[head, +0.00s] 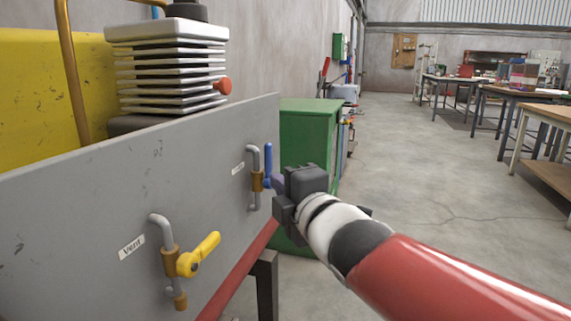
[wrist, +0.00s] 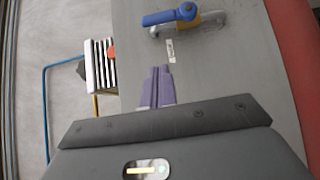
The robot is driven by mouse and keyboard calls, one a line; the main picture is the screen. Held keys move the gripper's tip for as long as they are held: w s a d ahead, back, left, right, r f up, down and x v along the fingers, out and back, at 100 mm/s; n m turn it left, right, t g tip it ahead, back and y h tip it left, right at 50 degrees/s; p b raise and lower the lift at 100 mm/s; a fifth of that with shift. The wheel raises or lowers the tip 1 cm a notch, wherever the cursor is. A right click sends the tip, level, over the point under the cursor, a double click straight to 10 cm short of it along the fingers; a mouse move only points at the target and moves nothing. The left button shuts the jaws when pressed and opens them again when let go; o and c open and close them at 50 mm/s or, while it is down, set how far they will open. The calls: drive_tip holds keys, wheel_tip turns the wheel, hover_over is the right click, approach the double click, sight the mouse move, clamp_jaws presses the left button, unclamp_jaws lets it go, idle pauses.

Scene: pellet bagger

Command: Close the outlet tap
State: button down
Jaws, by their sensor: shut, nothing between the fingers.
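A tap with a blue handle (head: 268,165) sits on a grey pipe on the grey panel. Its label is too small to read. The handle stands upright, in line with its pipe. In the wrist view the blue handle (wrist: 165,18) lies along the pipe at the top, beyond my fingers. A second tap with a yellow handle (head: 205,249), labelled "Vent", is nearer; its handle sticks out across its pipe. My gripper (head: 278,184) is beside the blue tap, to its right. Its purple fingers (wrist: 161,76) are together and empty, apart from the handle in the wrist view.
The grey panel (head: 75,215) fills the left, with a red rail along its lower edge. A green cabinet (head: 308,135) stands just beyond my gripper. Workbenches (head: 545,112) stand at the far right, with clear floor between.

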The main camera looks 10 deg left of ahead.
sight(268, 165)
drive_tip(key=x, duration=0.3)
drive_tip(key=w+d+p+x, duration=0.1)
drive_tip(key=x, duration=0.6)
drive_tip(key=shift+w+d+p, duration=0.2)
drive_tip(key=shift+w+p, duration=0.1)
drive_tip(key=shift+p, duration=0.05)
drive_tip(key=shift+w, duration=0.55)
